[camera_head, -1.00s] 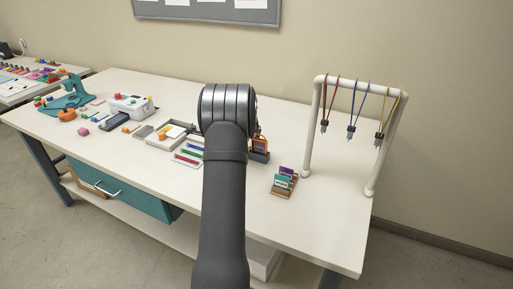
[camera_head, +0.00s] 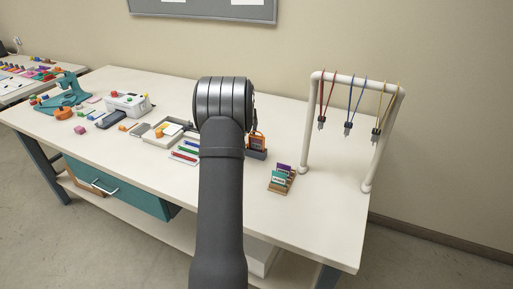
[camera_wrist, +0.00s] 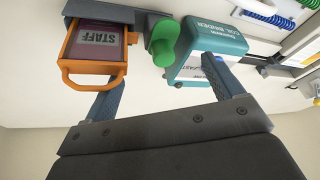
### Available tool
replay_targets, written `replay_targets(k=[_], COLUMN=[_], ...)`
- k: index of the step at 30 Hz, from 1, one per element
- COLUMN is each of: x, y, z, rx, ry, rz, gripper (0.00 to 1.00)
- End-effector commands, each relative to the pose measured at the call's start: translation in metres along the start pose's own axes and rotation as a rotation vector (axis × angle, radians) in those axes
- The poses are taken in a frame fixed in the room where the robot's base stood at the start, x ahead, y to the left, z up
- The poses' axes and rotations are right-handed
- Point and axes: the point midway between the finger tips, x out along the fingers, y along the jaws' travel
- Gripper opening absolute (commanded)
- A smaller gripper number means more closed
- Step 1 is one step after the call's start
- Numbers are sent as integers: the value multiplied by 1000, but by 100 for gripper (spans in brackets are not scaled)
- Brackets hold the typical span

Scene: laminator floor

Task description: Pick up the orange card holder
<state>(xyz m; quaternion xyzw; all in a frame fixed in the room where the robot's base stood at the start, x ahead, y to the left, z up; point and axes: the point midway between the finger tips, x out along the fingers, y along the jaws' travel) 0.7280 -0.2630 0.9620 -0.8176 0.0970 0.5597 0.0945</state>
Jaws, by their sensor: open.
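The orange card holder (camera_head: 258,142) stands upright in a dark grey rack (camera_head: 257,155), just right of my arm's wrist in the head view, partly hidden. In the wrist view the orange card holder (camera_wrist: 67,47) is at the upper left. It has a loop handle and a dark purple card reading "STAFF". My gripper (camera_wrist: 163,70) is open with nothing between its fingers. The left finger lies close to the holder's lower right side; whether they touch I cannot tell. In the head view my arm hides the gripper's fingers.
A green knob (camera_wrist: 163,40) and a teal box lettered "COIL BINDER" (camera_wrist: 215,42) sit beside the holder in the wrist view. A small stand of coloured cards (camera_head: 281,180) and a white frame with hanging cords (camera_head: 309,125) stand to the right.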

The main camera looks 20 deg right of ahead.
Motion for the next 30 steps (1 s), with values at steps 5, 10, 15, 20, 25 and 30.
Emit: replay_targets(k=[5, 10, 15, 20, 25, 30], x=[-56, -107, -135, -127, -92, -56], y=[10, 22, 30, 35, 43, 51], z=[0, 16, 26, 29, 30, 30], rx=[185, 356, 462, 486, 486, 485], ry=[-21, 6, 35, 38, 37, 37], rz=[63, 169, 229, 243, 242, 242], gripper=[86, 86, 86, 86, 86, 86])
